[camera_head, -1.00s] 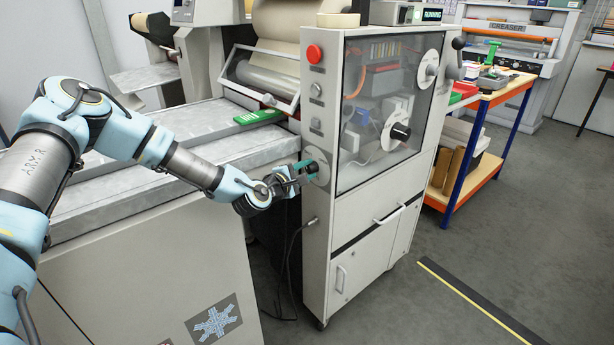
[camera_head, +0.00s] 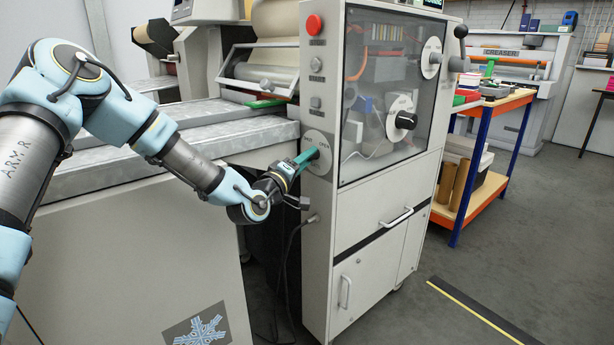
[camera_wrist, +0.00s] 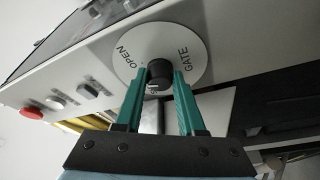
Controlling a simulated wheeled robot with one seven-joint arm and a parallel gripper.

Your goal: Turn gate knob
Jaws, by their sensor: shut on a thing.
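The gate knob (camera_wrist: 159,77) is a dark round knob on a pale dial plate (camera_wrist: 180,42) marked OPEN and GATE. In the wrist view, my gripper (camera_wrist: 158,80) has its two green fingers on either side of the knob, shut on it. A light mark shows on the near part of the knob. In the head view, my gripper (camera_head: 308,156) reaches the dial plate on the narrow front panel of the grey machine (camera_head: 318,240), and its fingers hide the knob.
A red button (camera_head: 314,25) and two grey buttons sit above the dial. A windowed door (camera_head: 390,100) is to its right. A metal-topped unit (camera_head: 230,136) stands close on the left below my arm. A cable hangs below the gripper.

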